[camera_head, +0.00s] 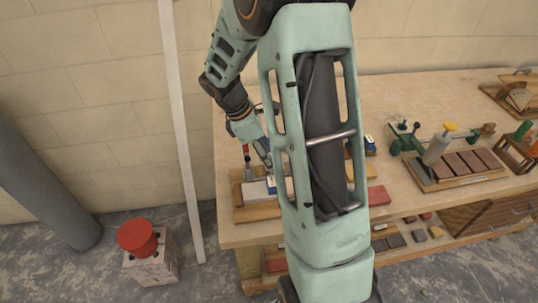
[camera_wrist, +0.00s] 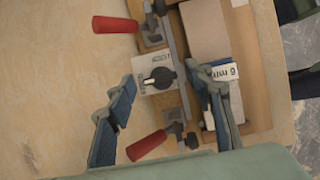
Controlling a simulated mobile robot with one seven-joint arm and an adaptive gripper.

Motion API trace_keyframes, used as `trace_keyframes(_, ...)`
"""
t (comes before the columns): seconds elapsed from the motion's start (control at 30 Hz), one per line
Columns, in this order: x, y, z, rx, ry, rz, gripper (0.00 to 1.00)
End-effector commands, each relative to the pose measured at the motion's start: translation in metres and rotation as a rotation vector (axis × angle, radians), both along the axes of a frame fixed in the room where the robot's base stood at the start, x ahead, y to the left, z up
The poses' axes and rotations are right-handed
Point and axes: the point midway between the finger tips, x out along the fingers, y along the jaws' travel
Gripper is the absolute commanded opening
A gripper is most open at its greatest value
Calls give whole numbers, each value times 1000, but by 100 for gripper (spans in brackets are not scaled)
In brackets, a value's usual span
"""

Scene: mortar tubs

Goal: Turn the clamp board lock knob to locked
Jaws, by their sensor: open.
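The lock knob (camera_wrist: 161,77) is small, black and round, on a white label plate (camera_wrist: 146,84) of the clamp board; its pointer lies roughly sideways and the lettering is too small to read. The wooden clamp board (camera_wrist: 260,104) carries toggle clamps with red handles, one above (camera_wrist: 115,25) and one below (camera_wrist: 146,146) the knob. In the head view the board (camera_head: 257,213) sits at the bench's left end, partly hidden by my arm. My gripper (camera_wrist: 160,75) is open, its fingertips either side of the knob in the wrist picture. I cannot tell whether they touch it.
A white "6 mm" label (camera_wrist: 222,71) lies near my right finger. On the bench (camera_head: 230,238), a board of brown slabs (camera_head: 468,165) with a green clamp stands to the right. Bare bench lies left of the knob.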

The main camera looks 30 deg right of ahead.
Motion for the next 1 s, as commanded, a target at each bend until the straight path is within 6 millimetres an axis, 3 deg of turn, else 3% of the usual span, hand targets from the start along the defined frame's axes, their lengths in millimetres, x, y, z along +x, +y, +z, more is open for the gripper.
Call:
trace_keyframes(0.27,-1,-1,-2,0,0,0,48)
trace_keyframes(0.67,0,-1,-2,0,0,0,6)
trace_keyframes(1.0,0,-1,-1,0,0,-51,6)
